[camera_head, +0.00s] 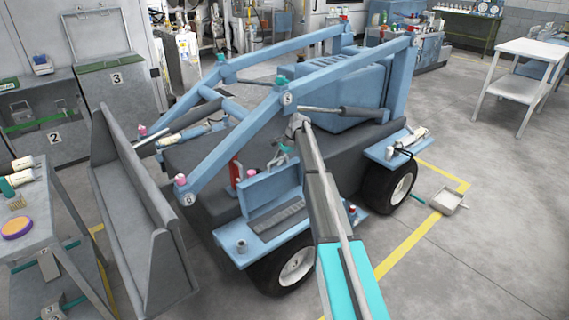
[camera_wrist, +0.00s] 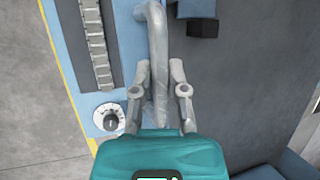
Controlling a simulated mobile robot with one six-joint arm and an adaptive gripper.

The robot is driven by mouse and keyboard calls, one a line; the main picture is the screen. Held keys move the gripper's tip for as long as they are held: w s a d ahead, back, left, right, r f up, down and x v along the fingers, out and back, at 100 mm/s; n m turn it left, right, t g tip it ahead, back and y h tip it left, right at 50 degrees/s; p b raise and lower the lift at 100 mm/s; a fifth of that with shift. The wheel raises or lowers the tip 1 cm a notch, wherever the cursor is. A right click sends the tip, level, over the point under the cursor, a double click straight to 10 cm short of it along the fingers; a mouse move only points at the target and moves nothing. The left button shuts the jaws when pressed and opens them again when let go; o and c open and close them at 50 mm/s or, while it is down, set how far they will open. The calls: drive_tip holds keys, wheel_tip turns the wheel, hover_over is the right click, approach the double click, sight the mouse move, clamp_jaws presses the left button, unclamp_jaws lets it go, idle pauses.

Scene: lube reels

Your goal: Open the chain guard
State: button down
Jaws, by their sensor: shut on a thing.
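The chain guard (camera_head: 268,189) is a blue panel on the near side of the blue loader. It stands up behind the bare chain (camera_head: 277,220), which lies in a dark slot on the side ledge. The chain also shows at the upper left of the wrist view (camera_wrist: 95,40). My gripper (camera_head: 279,162) is at the upper edge of the guard. In the wrist view my gripper (camera_wrist: 157,85) is shut around a grey bar, the guard's handle (camera_wrist: 158,40), with one finger on each side. The exact contact is partly hidden by the gripper.
A round dial (camera_wrist: 108,117) sits on the ledge near the chain. The loader's lift arm (camera_head: 235,145) and grey bucket (camera_head: 140,215) are to the left. A front wheel (camera_head: 290,270) is below. A white table (camera_head: 515,80) stands far right. Open floor lies at the right.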

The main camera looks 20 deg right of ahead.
drive_tip(key=shift+w+a, duration=0.1)
drive_tip(key=shift+w, duration=0.3)
drive_tip(key=shift+w+r, duration=0.1)
drive_tip(key=c, duration=0.6)
unclamp_jaws()
drive_tip(key=shift+a, duration=0.1)
drive_tip(key=shift+c, duration=0.2)
